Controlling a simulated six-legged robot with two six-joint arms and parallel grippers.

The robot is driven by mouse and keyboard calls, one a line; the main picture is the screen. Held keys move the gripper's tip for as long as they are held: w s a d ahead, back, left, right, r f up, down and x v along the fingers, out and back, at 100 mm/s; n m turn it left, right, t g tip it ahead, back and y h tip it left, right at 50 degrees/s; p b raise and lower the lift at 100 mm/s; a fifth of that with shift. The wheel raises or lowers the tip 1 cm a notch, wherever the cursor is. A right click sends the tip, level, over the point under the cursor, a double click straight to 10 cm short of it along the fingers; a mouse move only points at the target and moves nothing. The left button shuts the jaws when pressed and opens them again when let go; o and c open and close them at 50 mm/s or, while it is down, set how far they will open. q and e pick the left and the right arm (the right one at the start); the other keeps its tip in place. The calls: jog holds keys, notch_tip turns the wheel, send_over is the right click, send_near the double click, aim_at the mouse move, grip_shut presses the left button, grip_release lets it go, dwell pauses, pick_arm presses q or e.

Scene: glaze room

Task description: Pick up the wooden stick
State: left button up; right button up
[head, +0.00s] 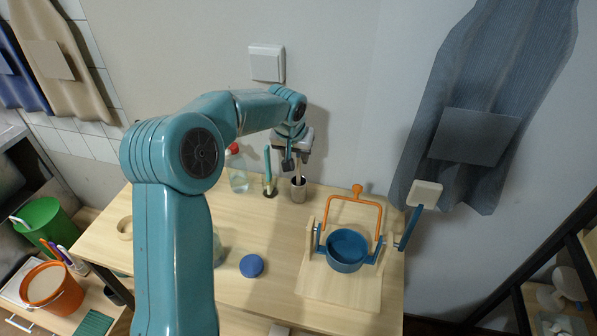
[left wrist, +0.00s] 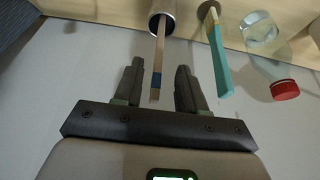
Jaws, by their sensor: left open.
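The wooden stick (left wrist: 159,52) is thin and pale brown with a dark blue band near its free end. It stands in a metal cup (head: 298,189) at the back of the wooden table, and the cup shows in the left wrist view (left wrist: 163,14). My left gripper (left wrist: 160,66) is open, with one finger on each side of the stick and gaps between. In the head view the left gripper (head: 297,157) is above the cup, and it hides the stick's upper end. My right gripper is not in view.
A teal-handled tool (head: 267,164) stands just left of the cup, with a red-capped clear bottle (head: 238,174) beyond it. A blue pot (head: 347,250) on a wooden stand (head: 340,287) is at front right. A blue round lid (head: 251,266) lies left of it.

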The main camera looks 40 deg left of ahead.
aim_at(298, 157)
pick_arm(q)
jog(key=x, duration=0.2)
jog(key=p+x, duration=0.1)
jog(key=x, duration=0.1)
jog(key=shift+w+a+f, duration=0.15)
jog(key=shift+w, duration=0.2)
jog(key=shift+s, duration=0.2)
jog(key=shift+d+r, duration=0.2)
jog(key=shift+r, duration=0.05)
jog(key=c, duration=0.5)
jog(key=shift+w+f, duration=0.1)
jog(key=shift+f, duration=0.05)
grip_shut()
